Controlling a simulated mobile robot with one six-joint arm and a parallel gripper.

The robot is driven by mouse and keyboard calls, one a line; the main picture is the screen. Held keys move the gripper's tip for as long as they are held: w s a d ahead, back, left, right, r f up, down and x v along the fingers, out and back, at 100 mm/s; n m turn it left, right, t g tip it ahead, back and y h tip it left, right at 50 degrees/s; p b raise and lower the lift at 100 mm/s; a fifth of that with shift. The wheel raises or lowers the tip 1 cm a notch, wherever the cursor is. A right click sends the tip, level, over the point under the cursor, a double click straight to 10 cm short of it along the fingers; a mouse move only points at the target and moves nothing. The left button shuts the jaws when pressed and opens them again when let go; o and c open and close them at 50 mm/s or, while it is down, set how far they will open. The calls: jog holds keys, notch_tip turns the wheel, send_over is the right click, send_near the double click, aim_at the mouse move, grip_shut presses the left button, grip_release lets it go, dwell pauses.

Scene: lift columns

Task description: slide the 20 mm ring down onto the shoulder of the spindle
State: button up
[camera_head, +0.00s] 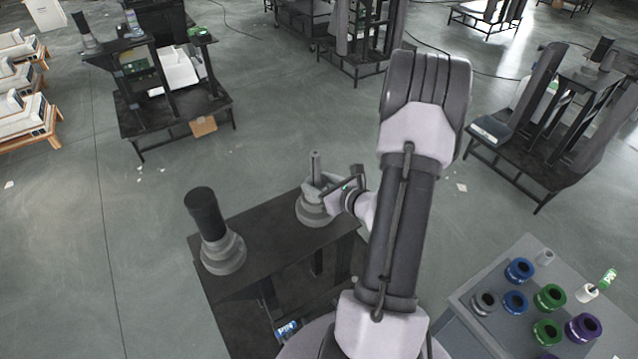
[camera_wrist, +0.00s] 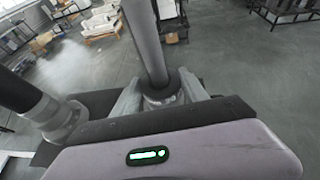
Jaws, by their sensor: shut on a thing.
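The spindle (camera_head: 315,163) is a thin grey shaft standing upright on a stepped round grey base (camera_head: 314,214) on the dark table. Its shaft (camera_wrist: 144,38) runs up through the top of the wrist view. My gripper (camera_head: 322,188) is around the lower shaft, just above the base. In the wrist view the fingers (camera_wrist: 160,97) are shut on a dark grey ring (camera_wrist: 178,80) that appears to sit around the shaft. The ring's underside and any gap to the shoulder are hidden. I cannot tell whether it touches the shoulder.
A second column with a black cylinder (camera_head: 204,212) stands left on the same dark table (camera_head: 262,237); it also shows in the wrist view (camera_wrist: 22,92). A grey side table (camera_head: 480,338) at right holds several blue, green, purple and grey rings.

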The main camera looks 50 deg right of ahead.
jog(key=shift+f, duration=0.3)
jog(key=o, duration=1.5)
jog(key=p+v, duration=0.2)
jog(key=v, duration=1.5)
jog(key=shift+s+r, duration=0.1)
jog(key=shift+s, duration=0.15)
